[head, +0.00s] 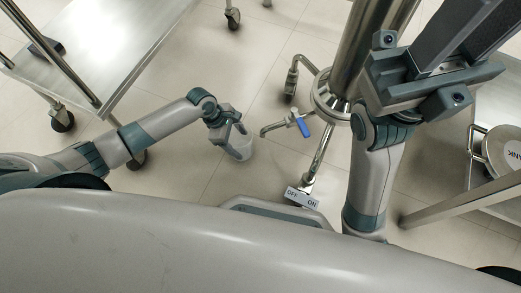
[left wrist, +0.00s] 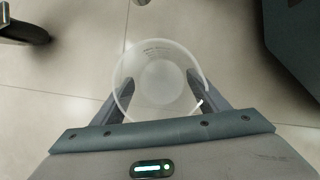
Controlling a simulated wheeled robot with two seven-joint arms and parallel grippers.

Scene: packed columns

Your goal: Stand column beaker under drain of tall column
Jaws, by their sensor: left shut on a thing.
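The clear beaker (head: 243,149) is held in my left gripper (head: 238,140), above the floor and left of the tall column. In the left wrist view my left gripper (left wrist: 164,100) has its fingers on both sides of the beaker (left wrist: 160,75), and I look down into it; it seems empty. The tall steel column (head: 365,50) stands at the upper middle. Its drain pipe (head: 277,127) has a blue valve handle (head: 303,127) and a bent spout end just right of the beaker, apart from it. My right gripper (head: 465,40) is at the upper right, its jaw opening unclear.
An OFF/ON switch box (head: 302,198) is below the drain. A steel cart (head: 100,60) is at the upper left. A round labelled lid (head: 503,150) lies on a shelf at right.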

